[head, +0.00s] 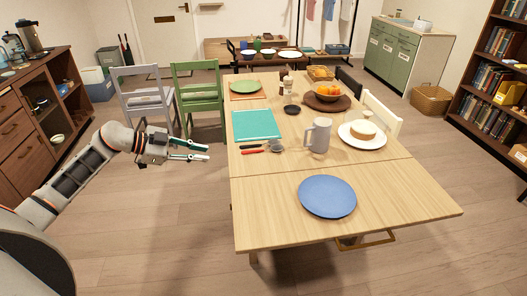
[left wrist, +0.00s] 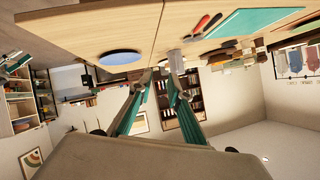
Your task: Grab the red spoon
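A red utensil handle (head: 253,152), the only red spoon-like thing I see, lies on the wooden table (head: 260,215) near its left edge. A black handle (head: 250,146) lies just behind it, and a grey round utensil head (head: 276,146) is at their right end. I cannot tell which handle that head belongs to. The red handle (left wrist: 200,25) also shows in the left wrist view, beside the black one. My left gripper (head: 207,152) is open and empty, left of the table edge and apart from the utensils. My right gripper is not in view.
A teal mat (head: 256,125) lies behind the utensils. A grey mug (head: 318,136) stands to their right and a blue plate (head: 327,197) lies nearer. A white plate with a cake (head: 363,130) is farther right. Green (head: 198,95) and grey chairs (head: 146,92) stand left of the table.

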